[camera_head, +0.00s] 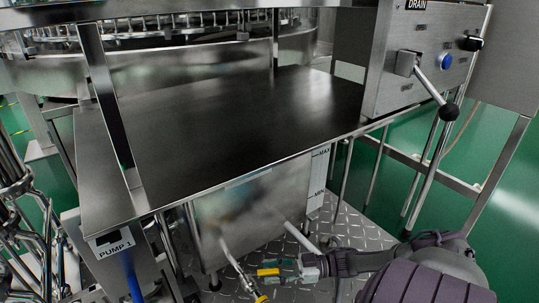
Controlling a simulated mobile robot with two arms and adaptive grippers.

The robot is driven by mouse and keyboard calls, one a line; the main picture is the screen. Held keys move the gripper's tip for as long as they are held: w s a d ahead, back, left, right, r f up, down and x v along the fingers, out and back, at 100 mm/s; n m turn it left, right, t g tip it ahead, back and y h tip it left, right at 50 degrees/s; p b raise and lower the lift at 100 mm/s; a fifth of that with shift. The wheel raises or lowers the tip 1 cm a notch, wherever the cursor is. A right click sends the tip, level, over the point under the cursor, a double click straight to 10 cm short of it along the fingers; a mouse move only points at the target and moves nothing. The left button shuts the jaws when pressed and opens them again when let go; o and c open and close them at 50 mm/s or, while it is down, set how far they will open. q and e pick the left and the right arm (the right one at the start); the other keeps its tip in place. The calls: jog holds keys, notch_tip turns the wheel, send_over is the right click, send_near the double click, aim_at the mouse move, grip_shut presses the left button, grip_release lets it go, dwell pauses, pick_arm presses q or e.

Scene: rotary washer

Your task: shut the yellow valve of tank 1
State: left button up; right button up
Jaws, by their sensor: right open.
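A steel tank (235,215) with a MAX/MIN level strip (318,178) stands under the dark steel tabletop; no tank number is readable on it. A thin metal pipe (238,268) slants down in front of it. A small yellow part (261,298) shows at its low end, at the bottom edge of the picture. Another yellow piece (268,272) shows at the jaws of my right gripper (274,271). Which of these is the valve handle, and whether the gripper touches it, I cannot tell. My right gripper comes in from the right and is open. My left gripper is out of view.
The dark tabletop (240,115) overhangs the tank. A control box (425,60) with a black-knobbed lever (449,111) stands at upper right. A PUMP 1 box (113,243) and steel pipes (30,220) stand at left.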

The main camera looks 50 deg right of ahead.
jog(key=v, duration=1.1)
